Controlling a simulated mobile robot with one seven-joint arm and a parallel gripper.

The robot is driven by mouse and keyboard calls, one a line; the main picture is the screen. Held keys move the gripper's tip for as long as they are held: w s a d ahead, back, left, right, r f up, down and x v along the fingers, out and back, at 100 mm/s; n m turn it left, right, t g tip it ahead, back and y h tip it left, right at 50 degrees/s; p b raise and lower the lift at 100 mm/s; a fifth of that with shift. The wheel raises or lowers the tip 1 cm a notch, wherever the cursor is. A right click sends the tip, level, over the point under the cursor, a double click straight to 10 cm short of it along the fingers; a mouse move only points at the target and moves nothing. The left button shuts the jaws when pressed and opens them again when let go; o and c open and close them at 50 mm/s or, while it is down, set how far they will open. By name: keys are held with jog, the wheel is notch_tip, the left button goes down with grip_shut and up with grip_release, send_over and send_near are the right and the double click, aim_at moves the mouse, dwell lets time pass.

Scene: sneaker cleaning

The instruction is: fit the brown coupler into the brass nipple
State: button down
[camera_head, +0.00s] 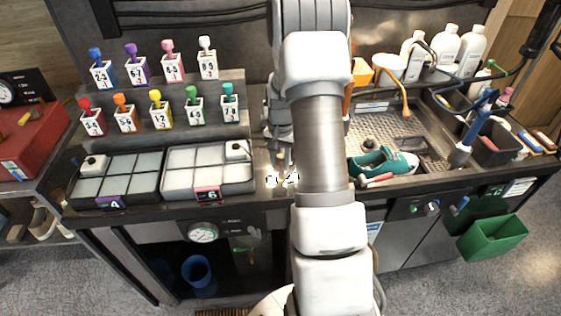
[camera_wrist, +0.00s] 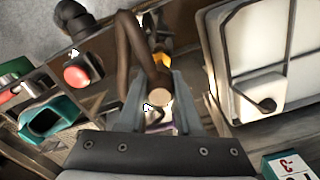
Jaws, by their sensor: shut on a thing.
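My gripper (camera_wrist: 159,88) shows in the wrist view, its two grey fingers shut around a brown piece with a round tan end face (camera_wrist: 160,98). This looks like the brown coupler, with a thick brown hose (camera_wrist: 124,50) looping up beside it. In the head view my gripper (camera_head: 281,160) is low over the counter, left of my forearm, which hides part of it. What it holds is too small to make out there. I cannot pick out the brass nipple surely in either view; a small yellow-orange part (camera_wrist: 161,64) shows just beyond the fingers.
A white-lidded tray (camera_head: 208,172) lies left of my gripper. White bottles (camera_head: 446,46) stand at the back right.

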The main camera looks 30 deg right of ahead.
aim_at(280, 169)
jog(key=shift+f+b, duration=1.45)
jog(key=shift+f, duration=0.35)
jog(key=c, duration=0.5)
grip_release()
notch_tip(280, 169, up, 18)
jog(key=shift+f+b, duration=0.25)
jog(key=shift+b, duration=0.05)
